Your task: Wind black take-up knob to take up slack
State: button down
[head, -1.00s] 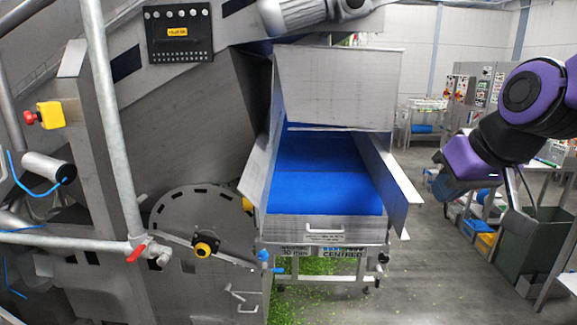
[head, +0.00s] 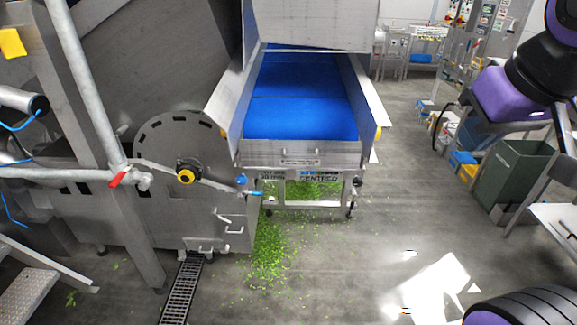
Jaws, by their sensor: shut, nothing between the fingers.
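A small black knob (head: 357,181) sits at the right end of the conveyor's front frame, below the blue belt (head: 300,95). It looks like the take-up knob, but it is too small to read its details. A blue knob (head: 241,180) sits at the frame's left end. My purple and black arm (head: 510,92) comes in at the upper right, well to the right of the conveyor and apart from both knobs. My gripper is not in view.
A grey machine with a yellow-and-black hub (head: 187,174) stands left, with a pipe post (head: 85,85) before it. Green scraps (head: 270,255) litter the floor beside a drain grate (head: 182,288). A green bin (head: 512,172) stands right. Floor before the conveyor's right side is clear.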

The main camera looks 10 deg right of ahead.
aim_at(357, 182)
jog(key=l+u, duration=0.1)
jog(key=i+l, duration=0.1)
jog(key=i, duration=0.6)
jog(key=j+z, duration=0.15)
jog(key=j, duration=0.25)
jog(key=k+j+z, duration=0.2)
jog(key=j, duration=0.2)
jog(key=j+z, duration=0.15)
jog(key=j, duration=0.25)
jog(key=k+j+z, duration=0.15)
jog(key=j, duration=0.25)
jog(key=k+j+z, duration=0.15)
jog(key=j, duration=0.2)
jog(key=k+j+z, duration=0.2)
jog(key=j, duration=0.15)
